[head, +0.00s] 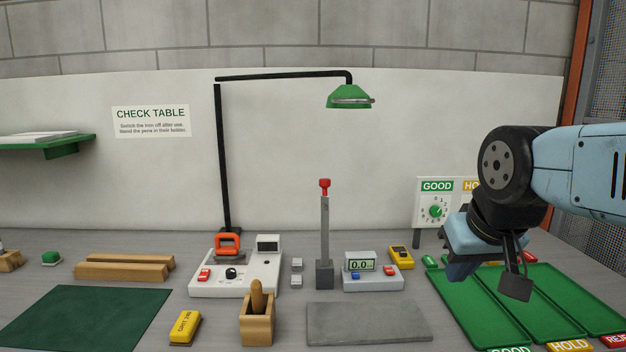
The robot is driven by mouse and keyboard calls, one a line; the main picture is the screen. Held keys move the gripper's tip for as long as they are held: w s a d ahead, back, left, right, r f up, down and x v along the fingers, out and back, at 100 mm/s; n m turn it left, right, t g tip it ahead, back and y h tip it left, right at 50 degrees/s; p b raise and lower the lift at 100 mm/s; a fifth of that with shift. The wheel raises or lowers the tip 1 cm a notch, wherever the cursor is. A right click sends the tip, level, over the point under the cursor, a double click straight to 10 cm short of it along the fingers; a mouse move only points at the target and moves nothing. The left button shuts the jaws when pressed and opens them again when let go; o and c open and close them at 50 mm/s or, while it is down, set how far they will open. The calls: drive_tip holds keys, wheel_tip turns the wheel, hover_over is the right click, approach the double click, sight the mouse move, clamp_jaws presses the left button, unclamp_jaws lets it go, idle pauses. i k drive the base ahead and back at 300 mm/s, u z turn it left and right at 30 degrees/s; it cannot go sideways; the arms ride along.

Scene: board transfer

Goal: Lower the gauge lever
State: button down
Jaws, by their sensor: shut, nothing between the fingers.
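The gauge lever (325,230) is a tall grey bar with a red knob (324,185) on top. It stands upright in a small dark grey block (324,273) at the middle of the table. A small grey box (372,280) with a display reading about 0.0 sits just to its right. My gripper (462,271) is to the right of the lever, well apart from it and lower than the knob. It points down near the green trays, shut and empty.
A grey slab (368,323) lies in front of the lever. A white station (236,276) with an orange handle is left of it. A black lamp post (223,160) carries a green lamp (349,97) above. Green trays (480,310) and a yellow device (401,257) are at right.

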sight(323, 184)
drive_tip(key=z, duration=0.8)
drive_tip(key=k, duration=0.9)
drive_tip(key=u, duration=1.3)
drive_tip(key=i, duration=1)
drive_tip(key=u, duration=0.05)
